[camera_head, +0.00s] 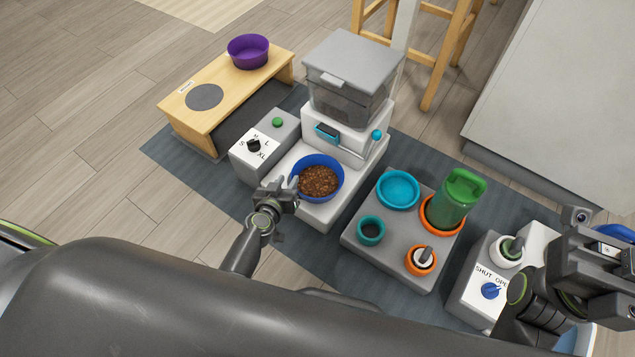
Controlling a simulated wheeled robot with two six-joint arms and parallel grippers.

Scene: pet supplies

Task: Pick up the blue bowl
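The blue bowl (341,184) stands upright on the white base of the food dispenser, filled with brown kibble. My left gripper (290,187) is at the bowl's left rim, with its fingertips at or very near the edge. Whether the fingers are closed on the rim cannot be made out. My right gripper (602,262) is at the right edge of the picture, far from the bowl, and partly cut off; its finger opening is not clear.
The dispenser (350,62) with its teal lever stands behind the bowl. A grey dial box (277,123) is to the left. A wooden stand (180,100) holds a purple bowl (248,52). A grey tray (365,252) with a teal bowl, cups and green jug is to the right.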

